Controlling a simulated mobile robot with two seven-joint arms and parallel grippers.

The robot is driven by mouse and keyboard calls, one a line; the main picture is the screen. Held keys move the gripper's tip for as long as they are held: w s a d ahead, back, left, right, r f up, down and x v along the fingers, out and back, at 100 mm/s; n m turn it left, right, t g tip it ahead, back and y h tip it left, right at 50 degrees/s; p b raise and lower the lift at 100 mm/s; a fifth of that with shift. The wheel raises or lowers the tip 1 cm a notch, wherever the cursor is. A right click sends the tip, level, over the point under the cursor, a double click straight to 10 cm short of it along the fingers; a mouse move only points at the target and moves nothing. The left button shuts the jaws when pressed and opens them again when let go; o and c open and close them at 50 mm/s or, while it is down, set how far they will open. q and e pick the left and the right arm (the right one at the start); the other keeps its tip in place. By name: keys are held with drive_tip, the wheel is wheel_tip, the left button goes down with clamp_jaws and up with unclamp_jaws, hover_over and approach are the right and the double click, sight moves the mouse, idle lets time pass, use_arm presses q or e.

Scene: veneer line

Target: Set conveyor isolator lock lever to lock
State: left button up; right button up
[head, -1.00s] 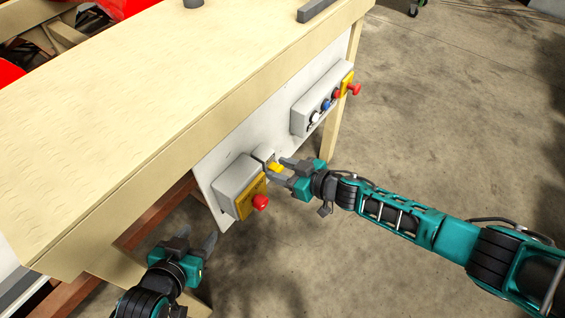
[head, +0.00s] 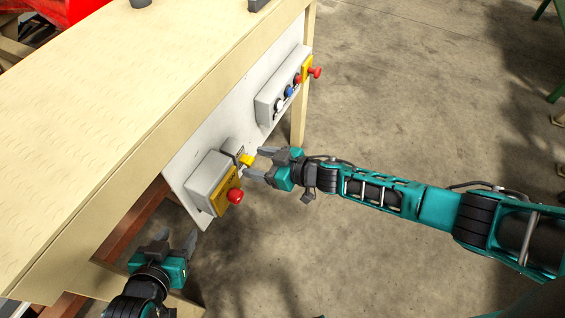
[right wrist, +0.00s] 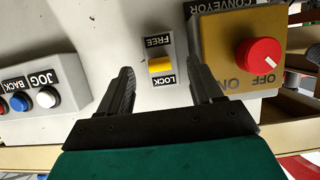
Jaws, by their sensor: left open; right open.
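The isolator lock lever (head: 247,160) is a small yellow lever on a grey plate on the white panel. In the right wrist view the yellow lever (right wrist: 161,66) sits between an upside-down FREE label above and a LOCK label below, closer to LOCK in the picture; perspective leaves its exact setting unclear. My right gripper (head: 256,163) is open in front of the lever. Its fingers (right wrist: 160,72) appear on either side of the lever in the wrist view, with no visible contact. My left gripper (head: 178,237) is open and empty, below and left of the panel.
A conveyor switch box (head: 207,181) with a red knob (head: 235,196) is beside the lever; it is close to one right finger in the wrist view (right wrist: 260,50). A push-button box (head: 284,88) is farther along the panel. The bench top (head: 130,100) overhangs above. Open floor lies right.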

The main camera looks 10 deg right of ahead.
drive_tip(key=p+v, duration=0.1)
drive_tip(key=v, duration=0.9)
drive_tip(key=shift+s+d+r+p, duration=0.25)
drive_tip(key=shift+p, duration=0.1)
drive_tip(key=shift+c, duration=0.4)
